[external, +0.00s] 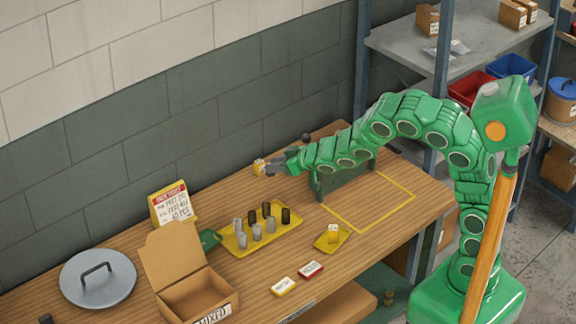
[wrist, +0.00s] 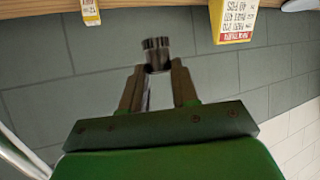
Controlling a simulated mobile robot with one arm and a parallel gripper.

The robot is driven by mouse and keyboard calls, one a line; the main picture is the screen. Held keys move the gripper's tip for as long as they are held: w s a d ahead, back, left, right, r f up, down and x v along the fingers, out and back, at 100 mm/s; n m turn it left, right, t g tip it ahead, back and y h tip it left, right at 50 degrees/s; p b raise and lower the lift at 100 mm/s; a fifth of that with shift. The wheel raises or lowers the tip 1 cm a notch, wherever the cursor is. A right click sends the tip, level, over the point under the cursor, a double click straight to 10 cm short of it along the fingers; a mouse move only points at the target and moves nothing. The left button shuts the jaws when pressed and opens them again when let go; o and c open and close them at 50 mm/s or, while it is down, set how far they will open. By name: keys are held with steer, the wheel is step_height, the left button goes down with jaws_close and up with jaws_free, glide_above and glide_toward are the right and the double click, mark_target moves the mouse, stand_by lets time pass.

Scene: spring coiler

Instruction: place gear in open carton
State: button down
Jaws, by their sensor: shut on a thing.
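My gripper (external: 270,167) is at the end of my green arm, above the back part of the bench, in front of the wall. In the wrist view its two fingers (wrist: 157,80) are closed on a dark metallic gear (wrist: 157,50), which sticks out past the fingertips. The open brown carton (external: 198,296) stands at the bench's front left, lid raised, well apart from my gripper. The wrist view does not show the carton.
A yellow tray (external: 276,233) with several dark and grey cylinders lies between gripper and carton. A yellow sign (external: 172,204) stands behind the carton, and a round grey lid (external: 97,280) lies left of it. A small yellow dish (external: 332,239) and two labels sit at the front.

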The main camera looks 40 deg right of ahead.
steer(key=s+a+r+n+g+y, duration=0.2)
steer(key=s+a+r, duration=0.2)
steer(key=s+a, duration=0.5)
steer(key=s+a+r+n+g+y, duration=0.1)
steer(key=s+a+r+n+y, duration=0.2)
steer(key=s+a, duration=0.65)
steer(key=s+a+r+n+g+y, duration=0.15)
steer(key=s+a+r, duration=0.35)
steer(key=a, duration=0.7)
steer(key=w+a+f, duration=0.8)
steer(key=a+f, duration=0.3)
steer(key=f, duration=0.1)
steer(key=shift+w+f+n+h, duration=0.25)
steer(key=shift+n+h, duration=0.1)
steer(key=shift+h, duration=0.1)
steer(key=shift+d+f, duration=0.1)
steer(key=shift+f, duration=0.55)
steer(key=c, duration=1.1)
jaws_free()
